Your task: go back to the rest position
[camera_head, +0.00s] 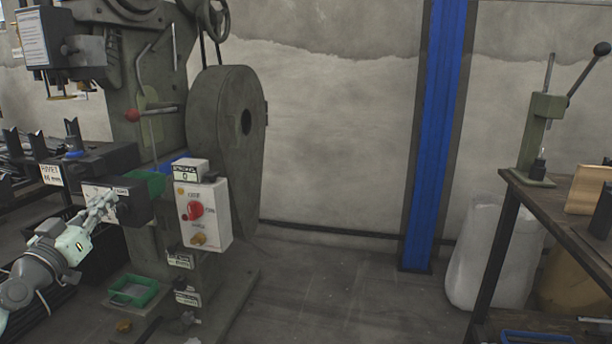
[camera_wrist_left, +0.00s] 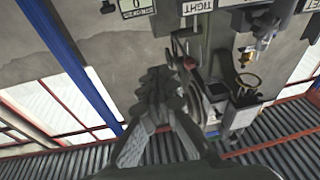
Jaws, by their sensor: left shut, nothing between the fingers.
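My left gripper (camera_head: 104,203) is at the lower left of the head view, in front of the rivet press (camera_head: 130,70). Its fingers are shut with nothing between them, close to the dark block with white labels on the press; whether they touch it I cannot tell. In the left wrist view the gripper fingers (camera_wrist_left: 160,95) show dark in the middle, with the press parts behind and to the right. My right gripper is in neither view.
A white control box (camera_head: 204,214) with a red knob is on the press, just right of my left gripper. A green tray (camera_head: 133,291) sits low. A workbench (camera_head: 560,205) with a hand press (camera_head: 541,135) stands at right. The floor (camera_head: 340,290) between is clear.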

